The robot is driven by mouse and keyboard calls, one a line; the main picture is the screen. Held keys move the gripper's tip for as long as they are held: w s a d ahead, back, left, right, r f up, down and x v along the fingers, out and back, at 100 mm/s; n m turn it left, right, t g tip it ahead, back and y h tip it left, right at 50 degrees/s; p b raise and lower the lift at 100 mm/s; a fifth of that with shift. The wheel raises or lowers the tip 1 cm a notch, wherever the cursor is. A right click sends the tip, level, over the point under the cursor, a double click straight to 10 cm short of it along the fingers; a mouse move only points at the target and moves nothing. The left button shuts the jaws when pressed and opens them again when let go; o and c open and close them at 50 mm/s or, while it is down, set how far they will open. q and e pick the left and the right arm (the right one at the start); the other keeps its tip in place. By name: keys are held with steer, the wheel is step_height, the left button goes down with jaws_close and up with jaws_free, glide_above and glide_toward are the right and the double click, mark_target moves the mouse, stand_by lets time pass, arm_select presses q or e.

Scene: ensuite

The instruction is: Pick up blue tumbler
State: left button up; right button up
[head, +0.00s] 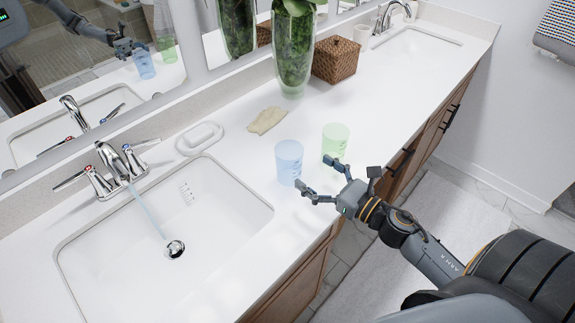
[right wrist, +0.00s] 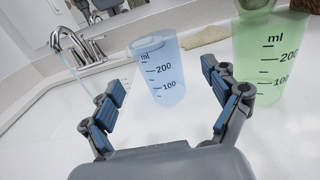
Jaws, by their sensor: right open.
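The blue tumbler (head: 289,162) stands upright on the white counter, just right of the near sink. It is translucent, with ml marks that show in the right wrist view (right wrist: 160,72). My right gripper (head: 322,178) is open and empty at the counter's front edge, close to the tumbler. In the right wrist view its fingers (right wrist: 168,88) are spread, with the tumbler ahead of the gap between them and apart from both. A green tumbler (head: 335,143) stands to the right, beside the right finger in the wrist view (right wrist: 268,50). My left gripper is not in view.
The near sink (head: 110,235) has water running from its faucet (head: 122,165). A soap dish (head: 199,138), a tan cloth (head: 267,120), a plant vase (head: 294,60) and a wicker box (head: 336,58) stand farther back. A mirror lines the wall.

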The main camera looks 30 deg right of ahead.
mark_target(280, 151)
steer(key=x, duration=0.3)
steer(key=shift+p, duration=0.3)
steer(key=x, duration=0.1)
steer(key=p+x, duration=0.1)
steer(key=x, duration=0.1)
steer(key=p+x, duration=0.1)
steer(key=x, duration=0.1)
steer(key=shift+s+a+r, duration=0.1)
steer(key=shift+s+a, duration=0.05)
steer(key=shift+a, duration=0.1)
steer(key=shift+w, duration=0.2)
steer(key=c, duration=1.3)
